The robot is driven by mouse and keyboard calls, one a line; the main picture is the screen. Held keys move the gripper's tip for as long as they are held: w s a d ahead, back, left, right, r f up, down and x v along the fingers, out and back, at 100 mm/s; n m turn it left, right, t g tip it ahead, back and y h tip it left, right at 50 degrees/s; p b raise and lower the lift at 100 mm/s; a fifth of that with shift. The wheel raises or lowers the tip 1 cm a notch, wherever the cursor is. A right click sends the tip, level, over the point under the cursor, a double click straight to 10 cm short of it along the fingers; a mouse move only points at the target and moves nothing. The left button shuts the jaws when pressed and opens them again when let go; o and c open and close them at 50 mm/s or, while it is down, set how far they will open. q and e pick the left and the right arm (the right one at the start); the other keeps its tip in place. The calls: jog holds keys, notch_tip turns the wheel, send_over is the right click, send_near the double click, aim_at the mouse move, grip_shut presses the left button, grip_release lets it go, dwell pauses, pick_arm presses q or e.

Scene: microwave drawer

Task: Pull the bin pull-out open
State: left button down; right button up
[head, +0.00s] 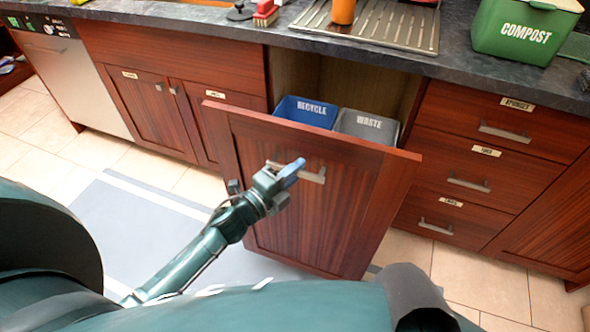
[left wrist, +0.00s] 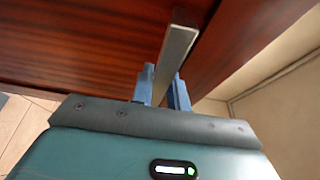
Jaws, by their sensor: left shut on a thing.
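The bin pull-out (head: 345,205) is a reddish wood front that stands out from the cabinet row. Behind its top edge show a blue RECYCLE bin (head: 306,112) and a grey WASTE bin (head: 366,125). Its bar handle (head: 312,176) is on the upper part of the front. My left gripper (head: 290,170) is at the left end of the handle. In the left wrist view the metal handle (left wrist: 177,48) passes between the blue fingers (left wrist: 162,88), which are shut on it. My right gripper is not in view.
Drawers (head: 468,180) stand to the right and a dishwasher (head: 75,80) at the far left. The counter (head: 430,65) above holds a drying rack (head: 385,22) and a green compost box (head: 522,32). A grey mat (head: 140,225) lies on the tiled floor in front.

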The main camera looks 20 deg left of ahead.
pick_arm(q)
jog(key=c, duration=1.4)
grip_release()
jog(key=shift+o, duration=0.2)
jog(key=shift+s+a, duration=0.1)
jog(key=v, duration=1.3)
jog(key=shift+b, duration=0.35)
